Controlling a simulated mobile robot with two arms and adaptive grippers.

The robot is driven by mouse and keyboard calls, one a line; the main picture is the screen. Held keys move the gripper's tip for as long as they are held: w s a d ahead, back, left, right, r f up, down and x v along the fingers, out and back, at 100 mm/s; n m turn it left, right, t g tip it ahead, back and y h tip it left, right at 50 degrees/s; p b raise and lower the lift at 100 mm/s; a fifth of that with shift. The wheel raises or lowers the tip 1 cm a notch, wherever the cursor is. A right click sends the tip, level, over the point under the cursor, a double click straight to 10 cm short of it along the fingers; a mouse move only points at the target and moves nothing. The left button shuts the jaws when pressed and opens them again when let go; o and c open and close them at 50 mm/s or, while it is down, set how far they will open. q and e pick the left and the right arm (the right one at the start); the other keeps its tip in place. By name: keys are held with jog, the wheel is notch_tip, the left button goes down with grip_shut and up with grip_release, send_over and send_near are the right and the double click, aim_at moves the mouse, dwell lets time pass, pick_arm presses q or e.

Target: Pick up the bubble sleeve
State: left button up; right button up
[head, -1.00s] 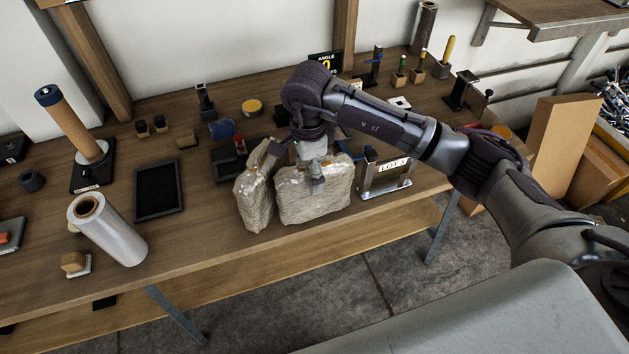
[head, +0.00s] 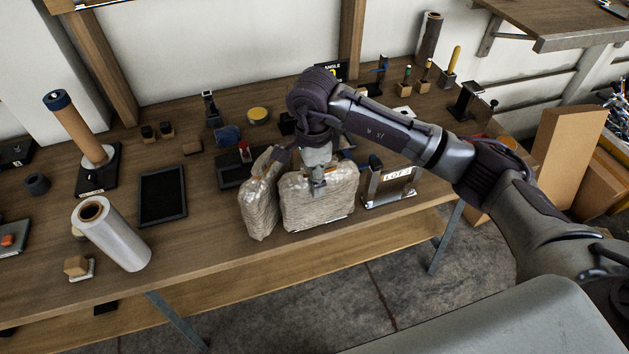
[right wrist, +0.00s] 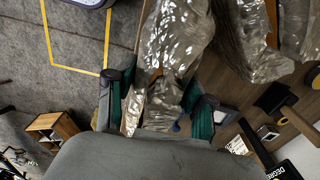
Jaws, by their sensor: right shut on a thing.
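Two crinkled, clear-and-beige bubble-wrap pieces stand side by side near the table's front edge in the head view. The wider one, the bubble sleeve (head: 325,208), is on the right; the narrower piece (head: 259,207) is left of it. My right gripper (head: 318,184) points down from above and is shut on the top of the wider sleeve. In the right wrist view, shiny crumpled film (right wrist: 172,45) of the sleeve lies between the two fingers of the right gripper (right wrist: 160,108). I cannot tell whether its base touches the table. My left gripper is out of view.
A LOT 1 sign stand (head: 388,187) stands close to the sleeve's right. A black tray (head: 163,195) and a film roll (head: 120,240) are to the left. Small tools and holders crowd the table behind. The table's front edge is close to the sleeves.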

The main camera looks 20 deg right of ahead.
notch_tip(320, 180, up, 17)
jog(key=b, duration=0.2)
jog(key=shift+r, duration=0.15)
dwell(0.5)
